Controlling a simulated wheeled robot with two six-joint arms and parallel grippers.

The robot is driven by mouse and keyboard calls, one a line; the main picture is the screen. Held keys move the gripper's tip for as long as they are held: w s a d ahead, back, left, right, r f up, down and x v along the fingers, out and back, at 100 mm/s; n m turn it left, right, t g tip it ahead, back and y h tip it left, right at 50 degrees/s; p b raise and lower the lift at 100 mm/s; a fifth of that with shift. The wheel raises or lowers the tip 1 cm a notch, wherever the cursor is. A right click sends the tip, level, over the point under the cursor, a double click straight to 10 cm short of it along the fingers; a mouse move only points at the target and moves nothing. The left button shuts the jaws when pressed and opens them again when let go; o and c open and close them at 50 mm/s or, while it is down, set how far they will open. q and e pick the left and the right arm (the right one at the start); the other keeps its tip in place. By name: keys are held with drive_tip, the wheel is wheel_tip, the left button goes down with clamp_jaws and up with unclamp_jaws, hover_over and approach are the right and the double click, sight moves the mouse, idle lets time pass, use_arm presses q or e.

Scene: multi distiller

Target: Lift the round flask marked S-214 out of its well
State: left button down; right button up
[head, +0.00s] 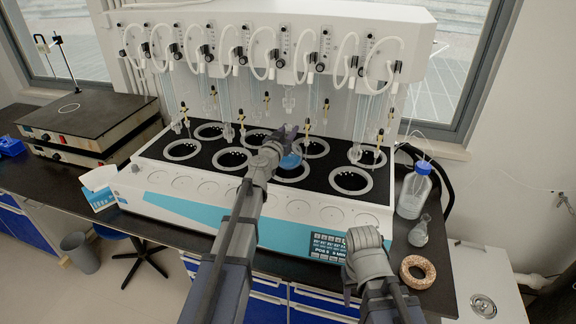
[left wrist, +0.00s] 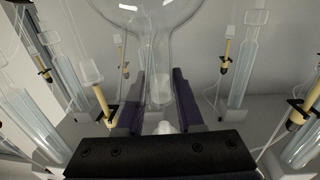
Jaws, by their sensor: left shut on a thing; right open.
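My left gripper (head: 287,138) reaches over the black top of the distiller (head: 140,175). It is shut on the neck of a clear round flask (head: 290,161), whose bluish bulb shows just below the gripper, over a front-row well (head: 292,179). In the left wrist view, the neck of the flask (left wrist: 160,80) stands between the two purple fingers of the gripper (left wrist: 158,100), with the bulb at the top edge. No marking can be read. I cannot tell how far the bulb is clear of the well. My right arm is folded low at the right, its gripper hidden.
Several other ringed wells (head: 350,180) surround it. Glass tubes with yellow clips (head: 242,118) hang close behind the left gripper. A blue-capped bottle (head: 414,190), a small conical flask (head: 419,232) and a cork ring (head: 417,271) stand on the right. A hot plate (head: 85,110) is on the left.

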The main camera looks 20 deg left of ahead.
use_arm(q)
drive_tip(key=shift+r, duration=0.4)
drive_tip(key=shift+s+a, duration=0.1)
